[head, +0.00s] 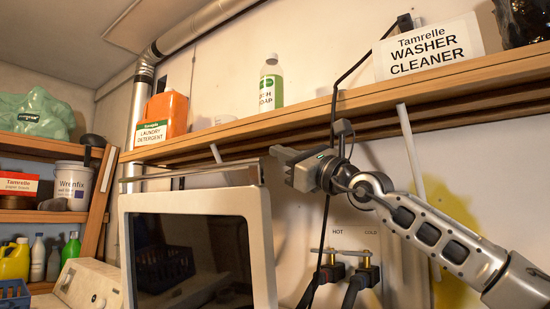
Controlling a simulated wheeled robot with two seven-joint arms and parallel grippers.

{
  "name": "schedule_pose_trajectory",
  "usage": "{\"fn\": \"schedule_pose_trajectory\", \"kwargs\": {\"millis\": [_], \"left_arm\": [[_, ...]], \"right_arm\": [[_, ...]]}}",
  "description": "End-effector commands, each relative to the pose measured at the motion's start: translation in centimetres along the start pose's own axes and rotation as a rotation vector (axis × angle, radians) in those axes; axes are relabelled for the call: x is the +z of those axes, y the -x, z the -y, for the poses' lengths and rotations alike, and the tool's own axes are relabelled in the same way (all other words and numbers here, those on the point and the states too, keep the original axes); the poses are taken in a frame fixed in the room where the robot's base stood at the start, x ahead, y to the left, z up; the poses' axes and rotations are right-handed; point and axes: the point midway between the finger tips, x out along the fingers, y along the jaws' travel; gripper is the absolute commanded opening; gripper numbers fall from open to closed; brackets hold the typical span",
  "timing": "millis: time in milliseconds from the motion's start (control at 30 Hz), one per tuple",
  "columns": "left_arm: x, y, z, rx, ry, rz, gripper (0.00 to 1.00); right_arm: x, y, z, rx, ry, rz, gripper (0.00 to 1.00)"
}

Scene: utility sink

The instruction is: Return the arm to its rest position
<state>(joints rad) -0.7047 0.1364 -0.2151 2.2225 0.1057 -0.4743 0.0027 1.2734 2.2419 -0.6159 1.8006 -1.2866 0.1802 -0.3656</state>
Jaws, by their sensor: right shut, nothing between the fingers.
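My right arm (440,234) comes in from the lower right and reaches up and to the left. My right gripper (283,160) is at its end, shut and empty, pointing left. It is in front of the wall, below the wooden shelf and just right of the upper right corner of a white-framed dark panel (190,255). I cannot tell whether it touches the panel. My left gripper is not in view.
Hot and cold taps (345,272) with dark hoses are below the gripper. Shelves with containers stand at left.

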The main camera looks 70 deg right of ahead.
Motion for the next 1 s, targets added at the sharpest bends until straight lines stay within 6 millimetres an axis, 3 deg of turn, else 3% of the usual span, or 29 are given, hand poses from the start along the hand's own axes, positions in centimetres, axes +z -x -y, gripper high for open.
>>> {"fn": "schedule_pose_trajectory", "kwargs": {"millis": [467,1000], "left_arm": [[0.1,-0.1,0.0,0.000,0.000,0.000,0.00],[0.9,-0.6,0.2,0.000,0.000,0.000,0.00]], "right_arm": [[-0.7,0.4,0.2,-0.002,0.044,-0.031,0.00],[-8.3,6.0,3.0,0.060,0.540,-0.400,0.00]]}}
